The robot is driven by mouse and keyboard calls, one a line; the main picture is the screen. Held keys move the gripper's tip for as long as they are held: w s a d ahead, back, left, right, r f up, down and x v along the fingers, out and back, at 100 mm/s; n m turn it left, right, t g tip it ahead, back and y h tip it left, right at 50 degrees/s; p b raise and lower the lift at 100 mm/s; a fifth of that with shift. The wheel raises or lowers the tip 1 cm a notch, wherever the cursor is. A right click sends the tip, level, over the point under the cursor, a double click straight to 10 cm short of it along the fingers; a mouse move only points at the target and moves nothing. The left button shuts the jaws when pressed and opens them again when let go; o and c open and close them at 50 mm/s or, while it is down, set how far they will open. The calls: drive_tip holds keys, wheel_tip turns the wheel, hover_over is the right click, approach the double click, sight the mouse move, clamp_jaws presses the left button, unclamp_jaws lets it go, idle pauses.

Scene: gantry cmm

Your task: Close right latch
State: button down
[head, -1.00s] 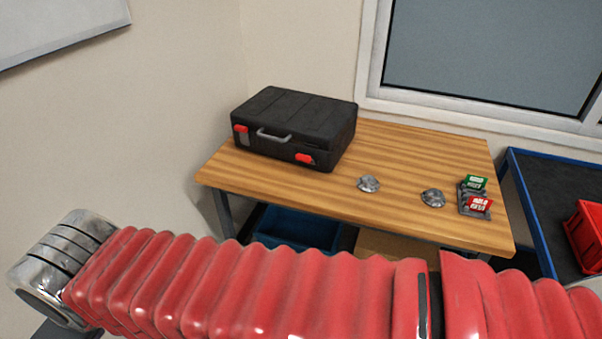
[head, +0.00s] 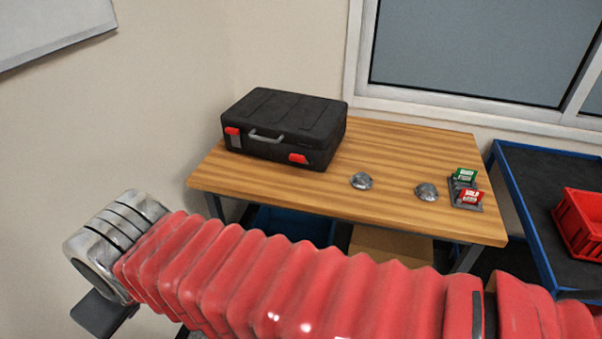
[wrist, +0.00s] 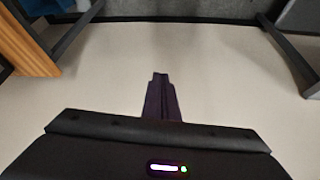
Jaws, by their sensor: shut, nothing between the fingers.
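A closed black case (head: 284,122) with a grey handle (head: 266,138) lies at the left end of the wooden table. Its right latch (head: 298,158) is red and sits on the front face near the right corner. It appears tilted outward, but it is small in view. The red left latch (head: 232,131) is near the left front corner with a grey part below it. My gripper (wrist: 160,77) is shut and empty in the wrist view, above pale floor and away from the case. The case and latches are outside the wrist view.
Two silver domes (head: 361,180) (head: 426,191) and a holder with a green card (head: 466,174) and a red card (head: 472,196) are on the table (head: 400,150). A blue-edged cart (head: 520,215) with a red bin (head: 580,222) stands at right. My red-sleeved arm crosses the foreground.

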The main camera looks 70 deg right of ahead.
drive_tip(key=shift+d, duration=0.1)
drive_tip(key=s+d+f+n+g+h, duration=0.25)
drive_tip(key=d+g+h, duration=0.25)
drive_tip(key=d, duration=0.8)
drive_tip(key=s+d+f+n+g+h, duration=0.1)
drive_tip(key=s+d+f+g+h, duration=0.25)
drive_tip(key=d, duration=0.85)
drive_tip(key=d+f+n+g+h, duration=0.2)
drive_tip(key=d+g+h, duration=0.4)
drive_tip(key=d, duration=0.7)
drive_tip(key=w+d+f+n+t+h, duration=0.2)
drive_tip(key=d+f+n+t+h, duration=0.1)
drive_tip(key=f, duration=0.5)
drive_tip(key=w+d+f+n+t+h, duration=0.3)
drive_tip(key=d+f+n+t, duration=0.3)
drive_tip(key=f+n, duration=0.2)
drive_tip(key=shift+n+t+h, duration=0.35)
drive_tip(key=shift+n, duration=0.6)
drive_tip(key=shift+w, duration=0.1)
